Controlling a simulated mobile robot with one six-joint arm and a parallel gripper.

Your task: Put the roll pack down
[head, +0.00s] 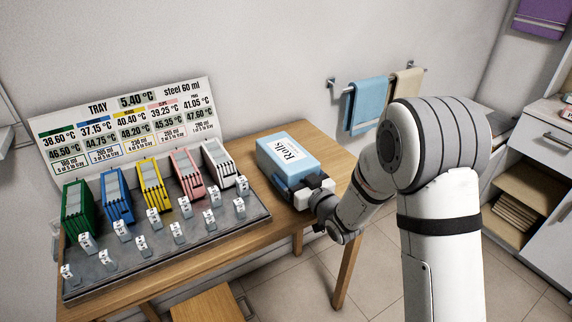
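The roll pack (283,155) is a blue block with a white label reading "Rolls". It is at the right part of the wooden table, to the right of the tray. My gripper (300,188) is at its near end, with dark fingers by the two sides of that end. The gripper hides part of the near end. I cannot tell whether the fingers press on the pack or stand slightly apart, nor whether its underside touches the table.
The grey tray (176,262) with several coloured racks and small white-tagged clips fills the table's left side. A sign board (127,122) stands behind it. Bare wooden table (318,143) shows behind and right of the pack. Blue towel (368,104) hangs on the wall.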

